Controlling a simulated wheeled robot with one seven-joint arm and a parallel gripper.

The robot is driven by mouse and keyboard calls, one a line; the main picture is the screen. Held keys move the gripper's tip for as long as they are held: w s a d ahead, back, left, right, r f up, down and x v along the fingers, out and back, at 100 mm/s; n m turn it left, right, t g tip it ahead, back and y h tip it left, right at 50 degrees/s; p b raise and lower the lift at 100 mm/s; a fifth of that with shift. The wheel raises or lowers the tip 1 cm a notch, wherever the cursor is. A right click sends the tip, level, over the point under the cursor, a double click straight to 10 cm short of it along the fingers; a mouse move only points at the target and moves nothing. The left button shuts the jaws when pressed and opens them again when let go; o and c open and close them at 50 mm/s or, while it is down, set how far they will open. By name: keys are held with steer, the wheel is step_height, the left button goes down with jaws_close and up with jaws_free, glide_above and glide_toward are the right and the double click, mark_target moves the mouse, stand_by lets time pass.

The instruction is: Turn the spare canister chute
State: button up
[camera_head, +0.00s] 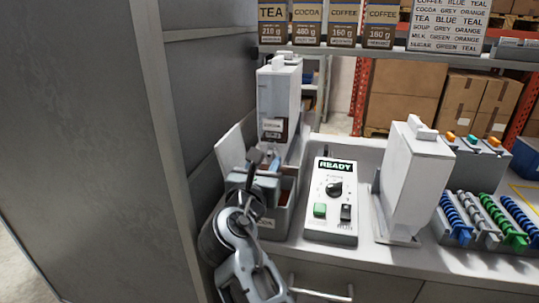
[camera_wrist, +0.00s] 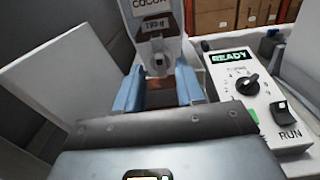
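A tall pale canister (camera_head: 278,100) with a dark label stands at the left of the counter; in the wrist view the canister (camera_wrist: 150,30) reads COCOA. On its lower front is a grey chute piece with a dark opening (camera_wrist: 161,62). My gripper (camera_head: 270,162) is in front of the canister, low down. In the wrist view its two blue fingers (camera_wrist: 158,88) are apart, one on each side below the chute, with nothing visibly held between them. Whether a finger touches the chute cannot be told.
A grey bin (camera_head: 276,222) with brown inside lies below my gripper. A white panel (camera_head: 236,146) leans at its left. The control box (camera_head: 333,200) showing READY stands close on the right, then a white canister (camera_head: 412,180) and coloured coils (camera_head: 490,215). A grey wall (camera_head: 100,130) bounds the left.

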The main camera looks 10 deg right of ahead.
mark_target(269, 158)
steer(key=shift+x, duration=2.15)
steer(key=shift+c, duration=0.2)
jaws_close()
